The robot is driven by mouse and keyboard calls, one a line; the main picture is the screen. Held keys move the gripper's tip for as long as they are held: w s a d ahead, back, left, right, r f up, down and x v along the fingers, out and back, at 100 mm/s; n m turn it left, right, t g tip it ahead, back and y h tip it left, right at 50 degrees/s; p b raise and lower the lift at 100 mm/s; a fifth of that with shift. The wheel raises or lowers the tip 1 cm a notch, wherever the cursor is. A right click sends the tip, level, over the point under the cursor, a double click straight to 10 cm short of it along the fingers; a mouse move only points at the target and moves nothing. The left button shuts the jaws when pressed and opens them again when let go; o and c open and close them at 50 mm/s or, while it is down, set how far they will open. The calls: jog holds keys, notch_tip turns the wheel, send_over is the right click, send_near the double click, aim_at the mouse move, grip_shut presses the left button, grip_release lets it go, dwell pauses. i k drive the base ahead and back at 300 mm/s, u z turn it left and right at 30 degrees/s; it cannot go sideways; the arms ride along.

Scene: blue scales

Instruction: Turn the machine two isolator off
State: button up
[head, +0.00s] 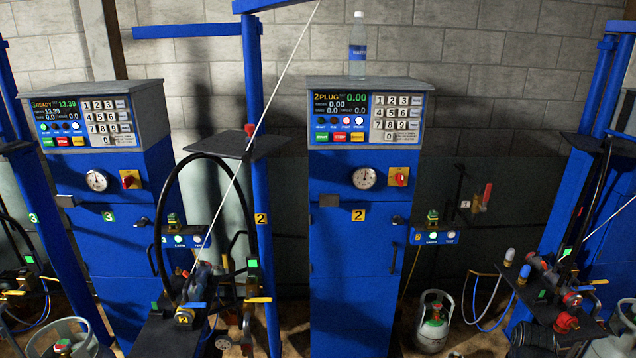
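Machine two is the blue cabinet (352,270) in the middle, with a yellow "2" plate on its front. Its isolator (399,177) is a red rotary knob on a small yellow plate, at the upper right of the cabinet front. The knob's exact position is too small to tell. The display (340,104) above is lit and appears to read "PLUG" and 0.00. A round gauge (364,177) sits left of the isolator. My gripper is not in view.
A similar cabinet (115,230) marked 3 stands left, with its own red-yellow isolator (131,179). A blue post (262,190), hoses and valves stand between them. A water bottle (358,48) stands on machine two. A gas cylinder (433,325) stands on the floor right.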

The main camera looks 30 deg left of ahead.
aim_at(399, 178)
jog(key=u, duration=1.6)
jog(key=i, duration=0.8)
jog(key=z, duration=0.05)
